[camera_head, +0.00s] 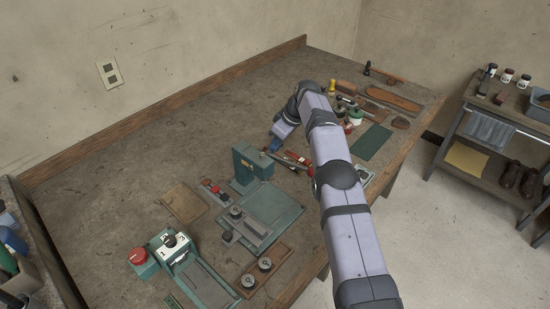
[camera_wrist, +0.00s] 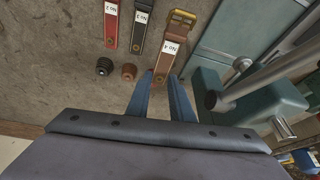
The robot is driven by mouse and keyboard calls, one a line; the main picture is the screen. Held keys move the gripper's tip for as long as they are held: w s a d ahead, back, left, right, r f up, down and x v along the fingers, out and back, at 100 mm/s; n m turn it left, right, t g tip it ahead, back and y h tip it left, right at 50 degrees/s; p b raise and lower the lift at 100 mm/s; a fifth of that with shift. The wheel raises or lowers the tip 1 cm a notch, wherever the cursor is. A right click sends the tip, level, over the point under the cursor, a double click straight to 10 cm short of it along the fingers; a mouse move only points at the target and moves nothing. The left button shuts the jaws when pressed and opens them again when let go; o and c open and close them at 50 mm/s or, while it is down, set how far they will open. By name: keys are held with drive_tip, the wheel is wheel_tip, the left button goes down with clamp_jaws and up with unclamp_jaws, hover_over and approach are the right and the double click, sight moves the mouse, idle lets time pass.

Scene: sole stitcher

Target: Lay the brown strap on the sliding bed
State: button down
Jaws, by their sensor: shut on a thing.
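The brown strap (camera_wrist: 174,42), with a brass buckle and a "No. 4" label, lies on the bench in the wrist view. My gripper (camera_wrist: 161,78) has its two blue fingers shut on the strap's near end. In the head view my gripper (camera_head: 270,147) is low over the bench, just right of the green stitcher (camera_head: 250,166); the strap is not clear there. A flat green plate (camera_head: 278,205) lies in front of the stitcher, with a grey bar (camera_head: 256,228) on it. I cannot tell for certain which part is the sliding bed.
A red strap (camera_wrist: 110,20) and a black strap (camera_wrist: 140,25) lie left of the brown one. Two small round knobs (camera_wrist: 104,66) sit near them. The stitcher's green body (camera_wrist: 260,98) is close on the right. Bare bench lies behind the stitcher in the head view.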

sight(275, 154)
drive_tip(key=shift+r+p, duration=0.8)
drive_tip(key=shift+r, duration=0.7)
drive_tip(key=shift+d+r, duration=0.1)
